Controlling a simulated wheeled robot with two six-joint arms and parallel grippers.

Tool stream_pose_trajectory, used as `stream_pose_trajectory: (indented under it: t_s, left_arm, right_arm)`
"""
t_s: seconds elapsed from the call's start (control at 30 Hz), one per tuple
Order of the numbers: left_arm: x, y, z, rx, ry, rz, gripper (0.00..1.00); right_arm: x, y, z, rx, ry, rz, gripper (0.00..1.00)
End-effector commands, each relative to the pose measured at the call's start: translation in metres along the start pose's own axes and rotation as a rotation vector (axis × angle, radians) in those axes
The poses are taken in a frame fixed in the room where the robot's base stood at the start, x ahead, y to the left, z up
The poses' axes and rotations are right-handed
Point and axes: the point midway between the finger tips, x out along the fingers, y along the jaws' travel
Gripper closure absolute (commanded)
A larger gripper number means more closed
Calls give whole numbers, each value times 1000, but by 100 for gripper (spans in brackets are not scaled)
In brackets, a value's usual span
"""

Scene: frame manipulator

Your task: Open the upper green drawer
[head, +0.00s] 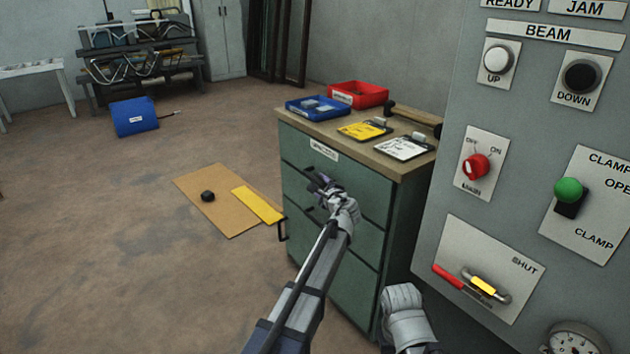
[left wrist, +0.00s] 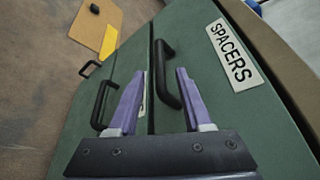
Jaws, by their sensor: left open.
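The upper green drawer (head: 369,196) is at the top of a green cabinet and looks shut, its front in line with the one below. In the left wrist view its front (left wrist: 215,112) carries a "SPACERS" label (left wrist: 231,54) and a black bar handle (left wrist: 167,72). My left gripper (head: 318,184) is in front of this drawer. In the left wrist view, its open purple fingers (left wrist: 160,72) have the handle between their tips, nearer the right finger. I cannot tell whether they touch it.
Lower drawers have black handles (left wrist: 104,101). A blue tray (head: 318,115), red tray (head: 358,97) and clipboards (head: 403,149) lie on the cabinet top. A grey control panel (head: 455,215) stands close on the right. Cardboard (head: 205,212) lies on the floor; the left floor is mostly free.

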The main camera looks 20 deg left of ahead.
Motion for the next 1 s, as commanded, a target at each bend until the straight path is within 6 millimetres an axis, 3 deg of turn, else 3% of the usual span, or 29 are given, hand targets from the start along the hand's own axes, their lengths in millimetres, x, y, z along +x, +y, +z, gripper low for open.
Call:
stream_pose_trajectory:
  t_s: [0.43,0.77,1.0]
  left_arm:
    - [64,0,-2,-2,0,1,50]
    - [70,0,0,-2,1,1,50]
    - [70,0,0,-2,0,1,75]
  right_arm:
    - [15,-2,-1,-3,1,-2,100]
    - [15,-2,-1,-3,1,-2,100]
    - [15,-2,-1,-3,1,-2,100]
